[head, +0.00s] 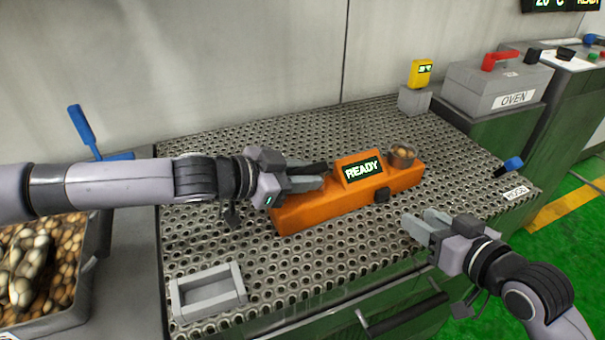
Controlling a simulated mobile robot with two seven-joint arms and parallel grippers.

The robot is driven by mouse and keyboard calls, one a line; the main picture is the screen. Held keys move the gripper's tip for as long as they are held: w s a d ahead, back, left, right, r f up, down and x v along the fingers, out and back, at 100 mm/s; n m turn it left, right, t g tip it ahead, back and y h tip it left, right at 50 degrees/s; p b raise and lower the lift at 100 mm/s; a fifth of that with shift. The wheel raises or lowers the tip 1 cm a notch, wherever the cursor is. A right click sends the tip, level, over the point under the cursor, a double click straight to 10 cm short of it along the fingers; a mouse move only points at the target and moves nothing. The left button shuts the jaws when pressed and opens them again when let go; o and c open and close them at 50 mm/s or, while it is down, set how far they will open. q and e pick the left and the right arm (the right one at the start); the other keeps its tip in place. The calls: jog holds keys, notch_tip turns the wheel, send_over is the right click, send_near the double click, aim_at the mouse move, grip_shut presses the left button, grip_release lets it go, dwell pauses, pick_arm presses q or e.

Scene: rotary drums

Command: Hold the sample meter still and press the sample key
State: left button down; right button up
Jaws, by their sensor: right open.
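The orange sample meter (330,205) lies on the perforated bench top, with a raised screen (362,169) reading READY. A small cup of brown beans (401,156) sits at its right end. A black key (382,195) is on its front side, right of the screen. My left gripper (318,175) is at the meter's left part, its fingers over the body beside the screen. Whether they grip it is unclear, as the contact is hidden. My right gripper (424,222) is open and empty, in front of the meter's right part, a little apart from the key.
A grey open tray (208,292) stands at the bench's front left. A bean bin (85,305) is at far left. A yellow device (421,72) on a grey block and the oven (500,88) stand at the back right. A blue lever (512,164) is at the right edge.

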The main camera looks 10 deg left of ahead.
jog(key=shift+r, duration=0.1)
grip_shut()
dwell(1.8)
